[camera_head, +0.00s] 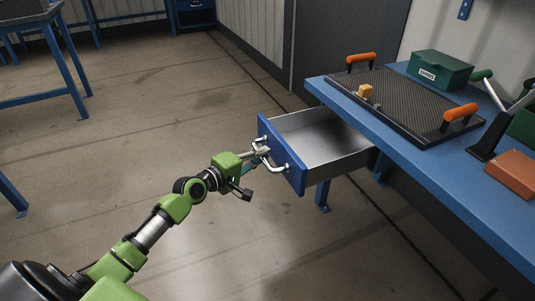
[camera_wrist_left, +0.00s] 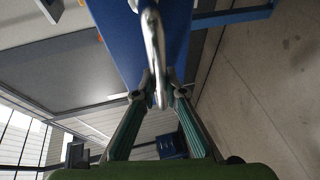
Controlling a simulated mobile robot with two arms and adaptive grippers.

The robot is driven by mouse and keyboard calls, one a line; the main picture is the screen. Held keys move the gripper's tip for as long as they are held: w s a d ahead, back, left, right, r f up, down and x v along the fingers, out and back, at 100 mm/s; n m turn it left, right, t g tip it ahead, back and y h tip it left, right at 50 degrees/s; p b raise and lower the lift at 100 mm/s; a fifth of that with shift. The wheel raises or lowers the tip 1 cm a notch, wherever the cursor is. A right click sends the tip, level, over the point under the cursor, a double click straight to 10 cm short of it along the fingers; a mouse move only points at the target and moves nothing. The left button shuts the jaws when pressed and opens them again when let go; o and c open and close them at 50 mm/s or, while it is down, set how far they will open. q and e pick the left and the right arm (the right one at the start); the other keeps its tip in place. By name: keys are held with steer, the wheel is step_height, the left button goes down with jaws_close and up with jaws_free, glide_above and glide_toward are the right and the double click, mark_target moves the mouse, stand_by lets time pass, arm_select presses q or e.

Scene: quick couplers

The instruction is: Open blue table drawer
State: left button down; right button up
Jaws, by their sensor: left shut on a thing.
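The blue table drawer (camera_head: 281,155) is pulled well out from under the blue table (camera_head: 413,157), and its grey interior looks empty. A silver bar handle (camera_head: 276,167) is on its blue front. My left gripper (camera_head: 261,152) is at the handle, shut on it. In the left wrist view, the two green fingers (camera_wrist_left: 160,92) close around the silver handle (camera_wrist_left: 154,45), with the blue drawer front (camera_wrist_left: 118,45) behind it. My right gripper is not in view.
On the table are a dark mesh tray (camera_head: 400,105) with orange handles, a green box (camera_head: 440,69) and an orange-brown block (camera_head: 513,174). Another blue-legged table (camera_head: 62,62) stands at the far left. The floor (camera_head: 150,130) around my left arm is clear.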

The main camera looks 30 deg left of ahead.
arm_select(q)
steer(key=c, duration=2)
jaws_free()
steer(key=shift+c, duration=0.2)
steer(key=v, duration=1.2)
